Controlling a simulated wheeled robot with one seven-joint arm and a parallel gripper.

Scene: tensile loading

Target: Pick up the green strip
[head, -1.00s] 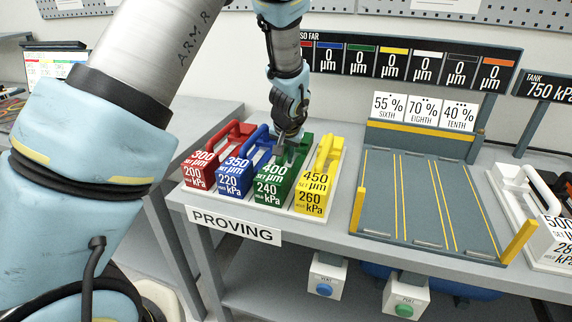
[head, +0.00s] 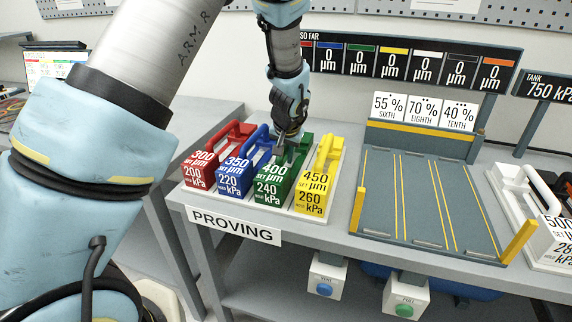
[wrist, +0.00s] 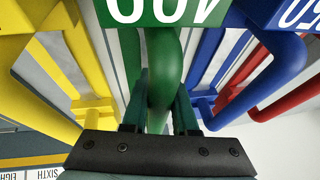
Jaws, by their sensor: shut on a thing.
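The green strip (head: 277,183) is a handled block with a label reading 400 µm, 240 kPa. It stands in the proving rack between the blue and yellow ones. In the head view my gripper (head: 289,146) is over its handle, and the handle is partly hidden by the gripper. In the wrist view the green handle (wrist: 164,65) runs between the two fingers of my gripper (wrist: 160,112), which are shut on it. The green strip still sits level with its neighbours in the rack.
The blue strip (head: 234,176) and red strip (head: 203,170) stand close on the left, the yellow strip (head: 314,190) close on the right. A grey slotted bed (head: 425,200) with yellow lines lies further right. A white strip (head: 548,236) stands at the far right.

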